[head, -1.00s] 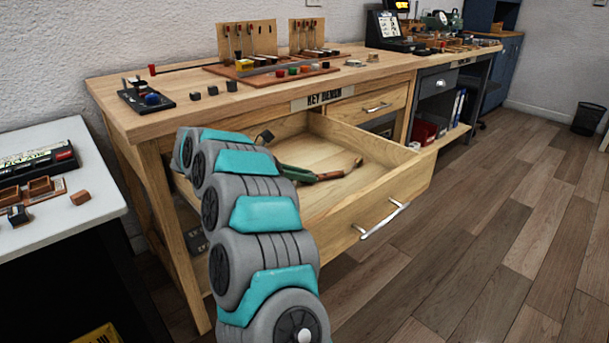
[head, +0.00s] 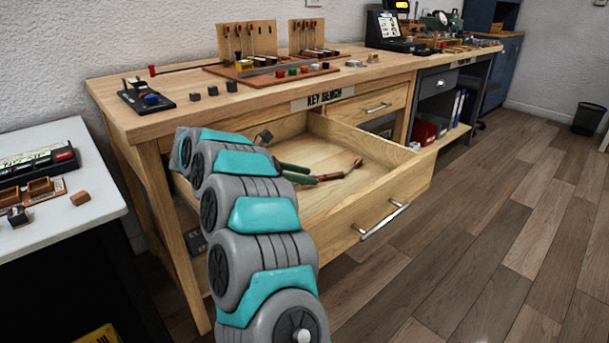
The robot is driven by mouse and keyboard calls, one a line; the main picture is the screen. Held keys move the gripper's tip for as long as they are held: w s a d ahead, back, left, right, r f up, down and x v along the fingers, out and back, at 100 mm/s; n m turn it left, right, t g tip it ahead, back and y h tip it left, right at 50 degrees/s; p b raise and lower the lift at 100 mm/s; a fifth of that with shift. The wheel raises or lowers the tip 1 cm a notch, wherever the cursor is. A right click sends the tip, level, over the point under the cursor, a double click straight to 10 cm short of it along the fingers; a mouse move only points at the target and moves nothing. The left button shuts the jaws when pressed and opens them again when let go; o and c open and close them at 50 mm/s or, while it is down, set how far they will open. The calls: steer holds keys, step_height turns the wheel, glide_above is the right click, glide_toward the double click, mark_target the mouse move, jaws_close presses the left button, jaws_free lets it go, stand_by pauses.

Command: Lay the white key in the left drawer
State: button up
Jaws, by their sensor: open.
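The left drawer (head: 385,205) of the wooden key bench is pulled far out, its inside facing up. A pair of pliers (head: 325,177) with green handles and a brownish head lies on its floor. A small dark block-like thing (head: 263,137) shows at the back left of the drawer, just past my arm; I cannot tell what it is. My arm reaches up across the drawer's left side. My gripper is hidden behind my arm links. I cannot make out the white key for certain; it may be hidden too.
Small dark blocks (head: 213,91) and a black stand (head: 146,97) are on the bench top, with key racks (head: 247,40) behind. The right drawer (head: 368,106) is shut. A white side table (head: 85,215) stands at left.

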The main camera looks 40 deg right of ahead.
steer(key=b+v, duration=0.1)
steer(key=v, duration=0.6)
steer(key=shift+f, duration=0.15)
steer(key=shift+a, duration=0.15)
steer(key=shift+w, duration=0.1)
